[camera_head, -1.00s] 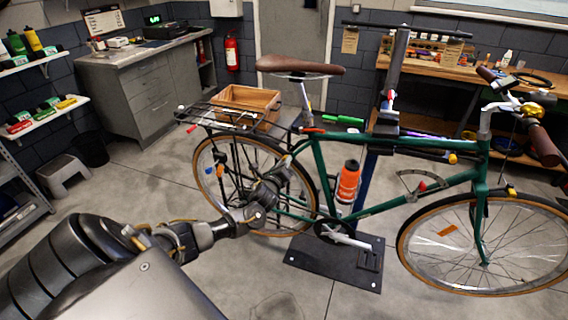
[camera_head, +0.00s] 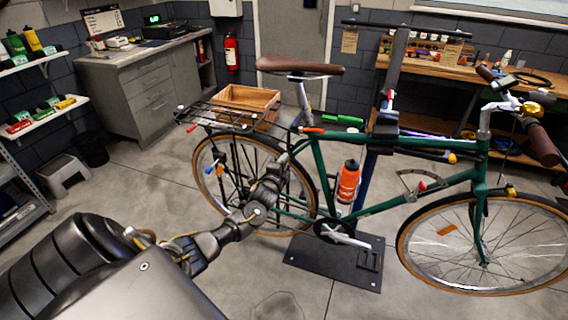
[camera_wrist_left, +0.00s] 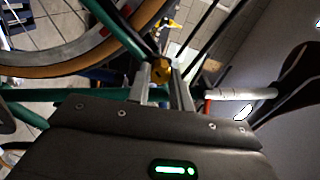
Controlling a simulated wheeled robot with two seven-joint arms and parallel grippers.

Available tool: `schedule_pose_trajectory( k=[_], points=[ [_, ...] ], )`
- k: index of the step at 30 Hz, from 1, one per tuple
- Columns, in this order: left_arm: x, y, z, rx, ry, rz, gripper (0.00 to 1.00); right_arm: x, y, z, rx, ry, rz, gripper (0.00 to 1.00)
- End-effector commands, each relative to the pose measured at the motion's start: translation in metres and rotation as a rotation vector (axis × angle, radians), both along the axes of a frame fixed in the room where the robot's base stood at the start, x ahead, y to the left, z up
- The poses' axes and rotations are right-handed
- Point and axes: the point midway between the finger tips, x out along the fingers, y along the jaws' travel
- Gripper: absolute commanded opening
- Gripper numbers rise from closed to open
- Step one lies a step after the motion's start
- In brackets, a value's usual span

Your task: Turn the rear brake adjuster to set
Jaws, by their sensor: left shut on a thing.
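The green bicycle (camera_head: 400,201) is held upright by its stand. My left gripper (camera_head: 284,158) is at its rear, close to the frame tubes above the rear wheel (camera_head: 208,192). In the left wrist view, the two fingers of my left gripper (camera_wrist_left: 166,82) are closed around a small gold knob, the rear brake adjuster (camera_wrist_left: 160,69), beside a green tube. The fingers hide part of the knob, and its exact turn angle cannot be told. The knob cannot be made out in the head view. My right gripper is in neither current view.
The rear rack (camera_head: 222,116), saddle (camera_head: 300,67) and orange bottle (camera_head: 348,182) are near my left arm. The stand's dark base plate (camera_head: 315,268) lies on the floor. Open floor lies left of the rear wheel.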

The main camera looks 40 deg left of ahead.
Motion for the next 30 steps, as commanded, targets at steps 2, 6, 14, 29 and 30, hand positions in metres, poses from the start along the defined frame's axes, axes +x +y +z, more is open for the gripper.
schedule_pose_trajectory(
  k=[2, 6, 14, 29, 30],
  points=[
    [-0.0002, -0.0004, -0.0004, -0.069, -0.024, 0.000, 0.00, 0.0000, -0.0002, -0.0004, 0.000, 0.000, 0.000, 0.36],
    [-0.0002, -0.0005, -0.0004, -0.195, -0.067, 0.000, 0.00, 0.0000, -0.0008, -0.0008, -0.001, 0.000, 0.000, 0.36],
    [-0.0004, -0.0003, -0.0002, -0.427, -0.148, 0.000, 0.00, 0.0001, -0.0021, -0.0014, -0.002, 0.000, 0.001, 0.36],
    [-0.0006, -0.0002, -0.0001, -0.876, -0.303, 0.001, 0.00, 0.0000, -0.0025, -0.0021, -0.003, 0.000, 0.001, 0.36],
    [-0.0005, -0.0003, -0.0001, -0.912, -0.315, 0.001, 0.00, 0.0000, -0.0025, -0.0021, -0.003, 0.000, 0.001, 0.36]
  ],
)
